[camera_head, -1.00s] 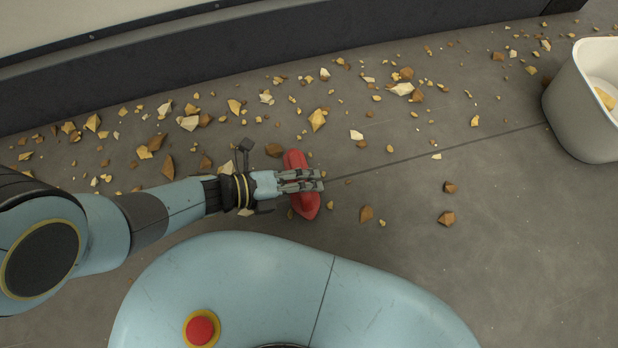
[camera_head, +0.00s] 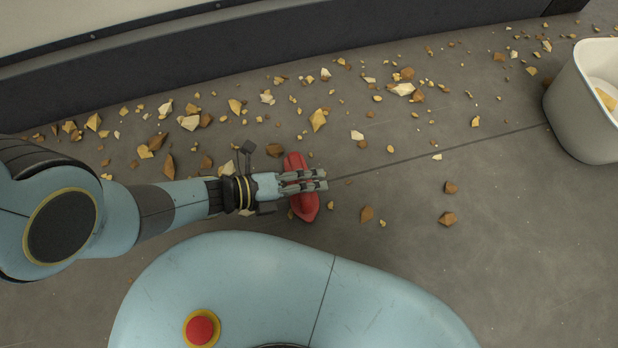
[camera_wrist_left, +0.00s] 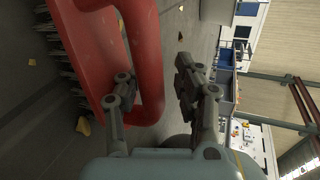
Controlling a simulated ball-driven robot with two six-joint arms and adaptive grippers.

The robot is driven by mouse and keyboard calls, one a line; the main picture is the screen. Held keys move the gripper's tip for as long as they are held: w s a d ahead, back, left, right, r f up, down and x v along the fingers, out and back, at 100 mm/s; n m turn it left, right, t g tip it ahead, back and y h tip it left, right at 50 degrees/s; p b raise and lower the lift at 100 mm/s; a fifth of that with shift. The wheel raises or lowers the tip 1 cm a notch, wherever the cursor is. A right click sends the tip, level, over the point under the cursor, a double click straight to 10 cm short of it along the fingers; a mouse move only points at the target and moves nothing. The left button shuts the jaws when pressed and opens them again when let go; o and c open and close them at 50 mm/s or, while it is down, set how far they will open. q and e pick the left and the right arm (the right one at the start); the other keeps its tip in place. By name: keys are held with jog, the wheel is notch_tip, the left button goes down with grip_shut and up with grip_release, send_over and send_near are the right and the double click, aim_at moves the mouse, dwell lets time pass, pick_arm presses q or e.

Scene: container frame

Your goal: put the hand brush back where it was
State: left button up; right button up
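The red hand brush (camera_head: 302,205) lies on the grey floor in the head view, just in front of my rounded light-blue body. My left gripper (camera_head: 322,180) reaches across its middle from the left and covers part of it. In the left wrist view the brush's red body (camera_wrist_left: 85,50) and dark bristles show close up on the left. Its looped handle (camera_wrist_left: 150,60) runs between my two spread fingers, with a visible gap between the handle and the right finger. The left finger overlaps the red body, so contact there is unclear. My right gripper is out of view.
Brown and yellowish rock chips (camera_head: 317,119) are scattered over the floor around the brush and along the dark wall base (camera_head: 250,70). A white bin (camera_head: 585,115) with chips inside stands at the right. The floor at lower right is mostly clear.

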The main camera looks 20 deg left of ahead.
pick_arm(q)
jog(key=v, duration=1.2)
jog(key=shift+a, duration=0.1)
